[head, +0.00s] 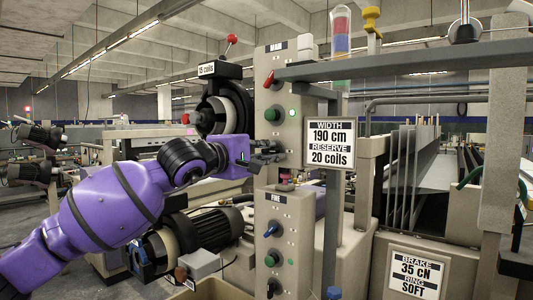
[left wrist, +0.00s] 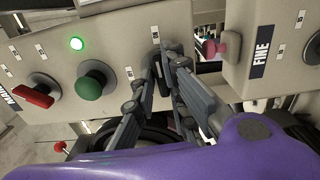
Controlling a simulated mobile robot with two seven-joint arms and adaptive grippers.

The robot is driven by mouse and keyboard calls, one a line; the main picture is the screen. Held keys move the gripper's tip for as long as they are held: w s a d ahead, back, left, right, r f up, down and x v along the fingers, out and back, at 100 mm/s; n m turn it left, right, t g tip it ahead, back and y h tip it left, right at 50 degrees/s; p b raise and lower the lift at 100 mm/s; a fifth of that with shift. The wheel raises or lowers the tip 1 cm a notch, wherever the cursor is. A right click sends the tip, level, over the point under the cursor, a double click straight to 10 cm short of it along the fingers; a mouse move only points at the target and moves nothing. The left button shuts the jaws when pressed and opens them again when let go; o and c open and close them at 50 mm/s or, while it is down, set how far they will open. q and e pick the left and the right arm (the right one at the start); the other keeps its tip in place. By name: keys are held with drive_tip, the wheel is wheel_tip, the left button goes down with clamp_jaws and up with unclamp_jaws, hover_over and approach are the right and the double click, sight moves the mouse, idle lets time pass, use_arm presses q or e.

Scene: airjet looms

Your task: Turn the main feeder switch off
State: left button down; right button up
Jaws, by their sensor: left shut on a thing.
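The MAIN panel (head: 292,75) stands upright in the head view. It carries a red switch (head: 269,79), a green knob (head: 274,114) and a lit green lamp (head: 292,113). My left gripper (head: 268,158) reaches the lower part of this panel from the left. In the left wrist view its fingers (left wrist: 165,62) are shut on a dark switch below the green knob (left wrist: 95,82). The fingers cover most of this switch, so its angle cannot be told. The red switch also shows in the left wrist view (left wrist: 38,92). My right gripper is not in view.
The FINE panel (head: 277,213), with a blue switch (head: 271,230), is just below. A pink button (left wrist: 222,45) is close to the fingers. A coil spool (head: 222,108) stands behind my arm, and a width sign (head: 329,144) hangs right of the panel.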

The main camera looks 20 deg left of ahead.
use_arm(q)
drive_tip(key=n, duration=1.1)
drive_tip(key=f+n, duration=0.1)
drive_tip(key=n, duration=0.5)
drive_tip(key=shift+d, duration=0.15)
drive_tip(key=shift+n, duration=0.3)
drive_tip(key=c, duration=1.9)
unclamp_jaws()
drive_tip(key=shift+r, duration=0.1)
drive_tip(key=shift+o, duration=0.3)
drive_tip(key=shift+r, duration=0.15)
